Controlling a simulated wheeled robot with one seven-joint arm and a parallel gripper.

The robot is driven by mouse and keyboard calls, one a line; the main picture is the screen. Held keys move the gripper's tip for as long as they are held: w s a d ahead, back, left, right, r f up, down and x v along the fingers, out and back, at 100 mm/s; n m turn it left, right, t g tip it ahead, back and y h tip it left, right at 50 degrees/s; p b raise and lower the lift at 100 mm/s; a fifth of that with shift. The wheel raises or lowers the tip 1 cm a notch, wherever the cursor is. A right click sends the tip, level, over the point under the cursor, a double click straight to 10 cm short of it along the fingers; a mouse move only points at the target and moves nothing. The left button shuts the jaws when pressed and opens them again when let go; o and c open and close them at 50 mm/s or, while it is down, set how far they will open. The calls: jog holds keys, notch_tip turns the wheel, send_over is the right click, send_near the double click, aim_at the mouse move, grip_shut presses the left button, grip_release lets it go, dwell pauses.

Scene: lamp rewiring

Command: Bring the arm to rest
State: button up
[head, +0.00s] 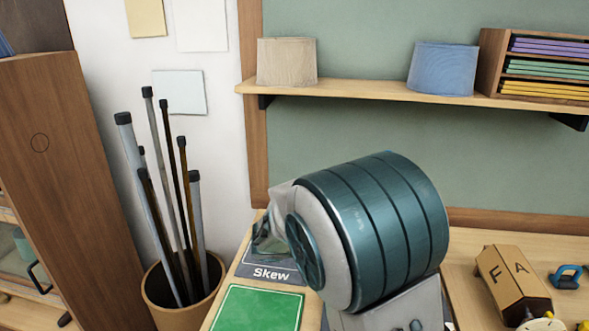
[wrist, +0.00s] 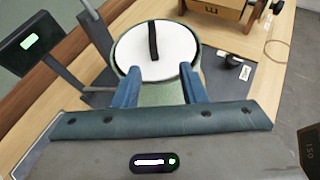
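My arm fills the middle of the head view as a large teal and grey link. My gripper (wrist: 157,70) shows clearly only in the wrist view, where its two blue fingers stand apart with nothing clearly held between them. Beyond the fingertips is a round pale green object (wrist: 150,93) with a white top and a dark strip across it. It looks wider than the finger gap, and I cannot tell whether the fingers touch it. In the head view my arm hides much of the bench behind it.
A dark mat marked "Skew" (head: 272,272) and a green mat (head: 258,309) lie on the bench left of my arm. A bin of rods (head: 160,305) stands at left. A lettered wooden block (head: 512,283) lies at right. A shelf (head: 350,88) holds beige (head: 286,62) and blue (head: 443,69) shades.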

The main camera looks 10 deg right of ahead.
jog(key=s+d+m+g+y, duration=0.2)
jog(key=s+d+m+y, duration=0.15)
jog(key=s+m, duration=0.35)
jog(key=s+a+r+m+t+y, duration=0.1)
jog(key=s+a+m+y, duration=0.2)
jog(key=s+m, duration=0.4)
jog(key=s+a+r+m+y, duration=0.1)
jog(key=s+a+m+y, duration=0.3)
jog(key=s+m+y, duration=0.2)
jog(key=shift+s+m+t, duration=0.35)
jog(key=shift+m+t, duration=0.05)
jog(key=shift+m, duration=0.2)
